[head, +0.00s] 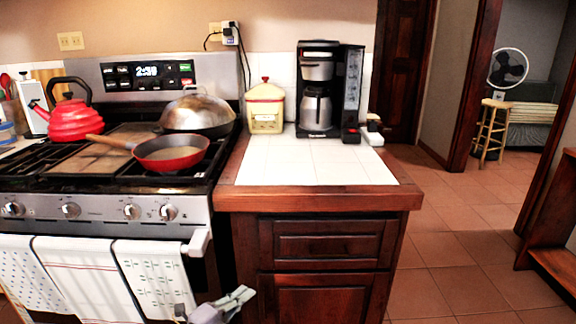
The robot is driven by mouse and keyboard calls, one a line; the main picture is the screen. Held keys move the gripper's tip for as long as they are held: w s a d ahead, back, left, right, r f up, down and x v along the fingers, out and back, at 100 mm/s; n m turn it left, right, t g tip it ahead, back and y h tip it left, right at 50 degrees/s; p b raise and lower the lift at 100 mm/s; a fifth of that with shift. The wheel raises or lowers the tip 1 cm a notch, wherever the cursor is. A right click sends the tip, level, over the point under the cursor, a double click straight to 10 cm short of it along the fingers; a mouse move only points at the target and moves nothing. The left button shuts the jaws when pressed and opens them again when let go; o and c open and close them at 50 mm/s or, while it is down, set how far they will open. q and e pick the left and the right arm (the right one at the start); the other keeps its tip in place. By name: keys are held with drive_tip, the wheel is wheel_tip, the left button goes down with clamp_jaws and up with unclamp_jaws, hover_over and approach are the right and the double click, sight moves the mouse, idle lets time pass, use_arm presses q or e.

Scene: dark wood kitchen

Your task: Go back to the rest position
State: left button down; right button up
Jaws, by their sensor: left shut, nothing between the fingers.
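My left gripper (238,299) shows at the bottom of the head view, in front of the dark wood cabinet (325,242) and just right of the hanging towels. Its grey fingers are shut with nothing held between them. It is below the counter edge, and I cannot tell its exact gap from the cabinet front. My right gripper is not in view.
A stove (105,208) with a red kettle (70,116), a red pan (172,155) and a domed lid (197,113) stands left. The tiled counter (310,165) holds a canister (265,107) and a coffee maker (318,88). The tiled floor (450,255) at right is clear.

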use_arm(q)
drive_tip(key=s+a+f+n+g+y, duration=0.2)
drive_tip(key=s+f+n+y, duration=0.2)
drive_tip(key=s+f+n, duration=0.35)
drive_tip(key=s+a+f+n+g+y, duration=0.25)
drive_tip(key=s+f+n+y, duration=0.35)
drive_tip(key=f, duration=0.3)
drive_tip(key=s+a+f+n+g+p, duration=0.2)
drive_tip(key=s+f+p, duration=0.3)
drive_tip(key=s, duration=0.8)
drive_tip(key=s+a+f+n+g+p, duration=0.2)
drive_tip(key=s+f+p, duration=0.3)
drive_tip(key=s, duration=0.8)
drive_tip(key=s+a+f+n+g+p, duration=0.2)
drive_tip(key=s+f+p, duration=0.4)
drive_tip(key=s, duration=0.8)
drive_tip(key=n+g+p, duration=0.1)
drive_tip(key=g+p, duration=0.1)
drive_tip(key=shift+g+p, duration=0.3)
drive_tip(key=shift+g, duration=0.05)
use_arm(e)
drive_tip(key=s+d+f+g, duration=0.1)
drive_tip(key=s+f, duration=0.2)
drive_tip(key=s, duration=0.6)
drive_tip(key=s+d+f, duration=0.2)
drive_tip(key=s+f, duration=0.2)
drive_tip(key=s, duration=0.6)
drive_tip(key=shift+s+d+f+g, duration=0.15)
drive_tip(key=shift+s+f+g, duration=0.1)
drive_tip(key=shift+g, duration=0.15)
